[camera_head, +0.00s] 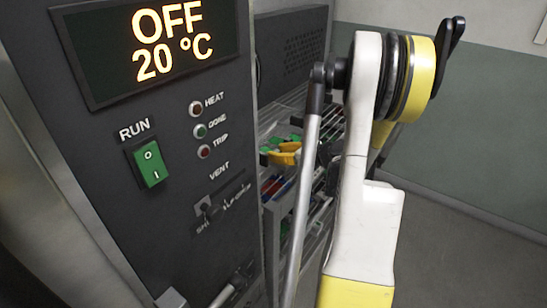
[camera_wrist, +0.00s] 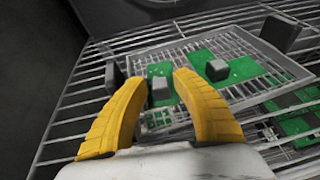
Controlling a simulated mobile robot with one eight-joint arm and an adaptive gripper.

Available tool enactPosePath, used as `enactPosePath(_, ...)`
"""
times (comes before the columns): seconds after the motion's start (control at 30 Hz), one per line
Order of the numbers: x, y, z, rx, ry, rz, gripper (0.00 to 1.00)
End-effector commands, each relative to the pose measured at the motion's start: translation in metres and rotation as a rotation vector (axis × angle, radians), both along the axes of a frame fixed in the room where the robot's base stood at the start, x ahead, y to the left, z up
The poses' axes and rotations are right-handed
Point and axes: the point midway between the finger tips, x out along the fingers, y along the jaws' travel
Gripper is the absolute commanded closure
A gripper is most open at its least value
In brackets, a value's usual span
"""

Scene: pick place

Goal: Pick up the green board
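Several flat green boards show in the wrist view beyond my fingers. One green board (camera_wrist: 242,68) lies within a wire frame at the upper right, with a grey block on or in front of it. Another green board (camera_wrist: 160,71) lies behind my fingertips, partly hidden. A further green piece (camera_wrist: 295,124) is at the right edge. I cannot tell which one the task means. My gripper (camera_wrist: 160,79) has two yellow fingers spread apart, with no board visibly clamped between them. Whether the fingertips touch anything is unclear.
A wire rack (camera_wrist: 80,101) spans the wrist view, with dark upright blocks (camera_wrist: 280,32) around the boards. In the head view, a dark oven panel (camera_head: 95,165) reading OFF stands at left. A shelf unit with green and yellow items (camera_head: 285,153) is behind my arm. Open floor lies at right.

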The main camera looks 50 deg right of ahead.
Motion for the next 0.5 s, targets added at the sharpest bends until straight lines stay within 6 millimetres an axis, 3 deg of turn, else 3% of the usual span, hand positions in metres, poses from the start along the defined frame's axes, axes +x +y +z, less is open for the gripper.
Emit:
enactPosePath(0.1,-0.0005,-0.0001,0.0011,0.000,0.000,0.000,0.68)
enactPosePath(0.2,-0.0006,-0.0001,0.0011,0.000,0.000,0.000,0.96)
enactPosePath(0.23,-0.0007,-0.0001,0.0012,0.000,0.000,0.000,1.00)
enactPosePath(0.5,-0.0009,-0.0001,0.0009,0.000,0.000,0.000,1.00)
